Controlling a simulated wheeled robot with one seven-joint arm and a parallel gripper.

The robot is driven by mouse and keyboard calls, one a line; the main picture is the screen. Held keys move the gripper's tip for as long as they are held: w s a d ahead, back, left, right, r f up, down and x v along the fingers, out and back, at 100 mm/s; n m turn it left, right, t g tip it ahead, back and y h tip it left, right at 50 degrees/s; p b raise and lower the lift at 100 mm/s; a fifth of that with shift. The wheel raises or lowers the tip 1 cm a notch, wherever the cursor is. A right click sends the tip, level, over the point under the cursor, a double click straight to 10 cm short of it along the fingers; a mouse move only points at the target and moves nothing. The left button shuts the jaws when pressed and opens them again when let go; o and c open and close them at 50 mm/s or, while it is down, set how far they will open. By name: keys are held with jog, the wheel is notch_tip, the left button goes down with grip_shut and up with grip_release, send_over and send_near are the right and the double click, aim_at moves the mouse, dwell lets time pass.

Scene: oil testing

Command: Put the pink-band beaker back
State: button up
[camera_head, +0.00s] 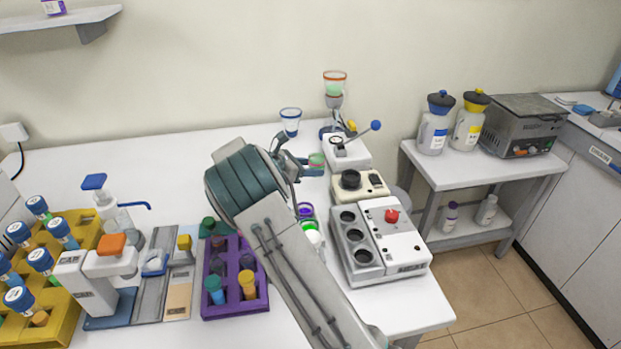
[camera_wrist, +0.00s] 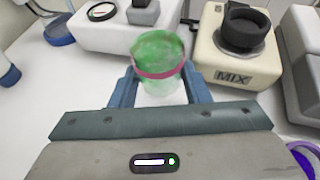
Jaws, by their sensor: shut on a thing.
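The pink-band beaker (camera_wrist: 160,62) is a clear cup with green contents and a pink ring around it. My gripper (camera_wrist: 160,90) is shut on it, one finger on each side, in the wrist view. In the head view the beaker (camera_head: 317,160) is at the end of my gripper (camera_head: 308,168), in front of the white device with the lever and left of the cream mixer. The beaker looks upright. I cannot tell whether its base touches the table.
The cream mixer (camera_wrist: 237,50) marked MIX stands close to the right of the beaker. The white lever device (camera_head: 346,152) is behind it. A grey-white block with round wells (camera_head: 378,242), a purple rack (camera_head: 236,306) and purple- and green-rimmed beakers (camera_head: 306,211) are nearer.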

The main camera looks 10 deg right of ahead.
notch_tip(320, 180, down, 4)
jog(key=shift+r, duration=0.1)
jog(key=o, duration=1)
